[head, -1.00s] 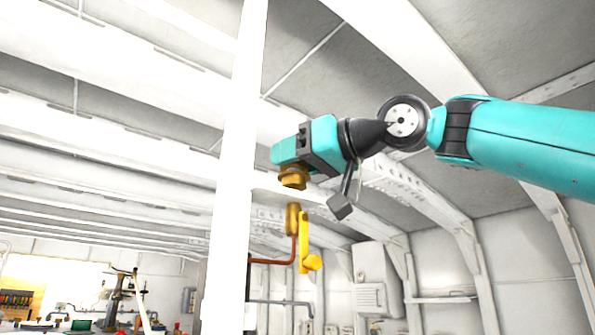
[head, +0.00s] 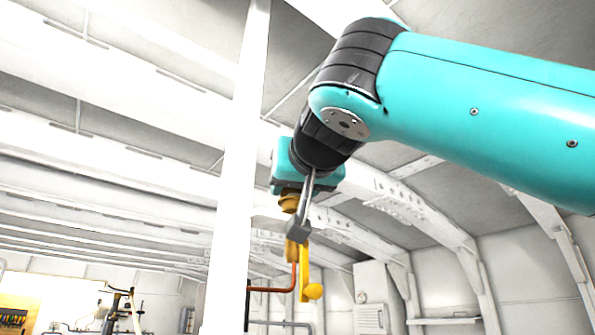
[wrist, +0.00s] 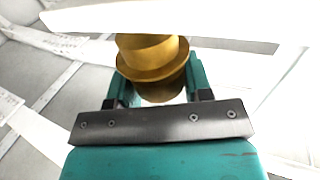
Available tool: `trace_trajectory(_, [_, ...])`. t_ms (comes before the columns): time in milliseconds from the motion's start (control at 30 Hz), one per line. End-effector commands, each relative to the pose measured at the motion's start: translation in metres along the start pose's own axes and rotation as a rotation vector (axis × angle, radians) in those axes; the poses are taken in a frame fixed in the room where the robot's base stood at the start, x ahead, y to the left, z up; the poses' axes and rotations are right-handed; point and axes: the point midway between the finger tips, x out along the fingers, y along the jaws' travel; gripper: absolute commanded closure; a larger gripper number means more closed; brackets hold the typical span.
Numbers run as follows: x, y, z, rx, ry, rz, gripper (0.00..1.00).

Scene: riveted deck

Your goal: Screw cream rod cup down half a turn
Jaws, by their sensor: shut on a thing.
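A brass-coloured round cup (head: 289,201) with a wide flange is at my gripper (head: 288,186), just right of the white post. In the wrist view the cup (wrist: 150,62) sits between the two teal fingers of my gripper (wrist: 155,82), which are shut on it. I see no clearly cream rod; what the cup is joined to is not clear, and whether its thread is engaged cannot be told. My own wrist parts hide some of the cup in the head view.
A white post (head: 236,170) stands close left of my gripper. Below hang a yellow lever (head: 312,291) and an orange-brown pipe (head: 270,289). White ceiling beams (head: 120,130) run overhead. A pale wall box (head: 371,293) is farther back.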

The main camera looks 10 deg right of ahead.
Motion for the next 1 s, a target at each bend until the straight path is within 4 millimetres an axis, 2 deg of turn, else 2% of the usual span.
trace_trajectory(33, [0.0000, -0.0023, -0.0066, -0.001, 0.005, 0.025, 0.78])
trace_trajectory(400, [0.0001, 0.0007, -0.0041, 0.001, 0.008, 0.158, 0.78])
trace_trajectory(900, [0.0001, 0.0014, -0.0033, 0.003, 0.010, 0.172, 0.78])
trace_trajectory(933, [0.0001, 0.0015, -0.0033, 0.004, 0.010, 0.172, 0.47])
trace_trajectory(1000, [0.0001, 0.0015, -0.0030, 0.004, 0.009, 0.173, 0.31])
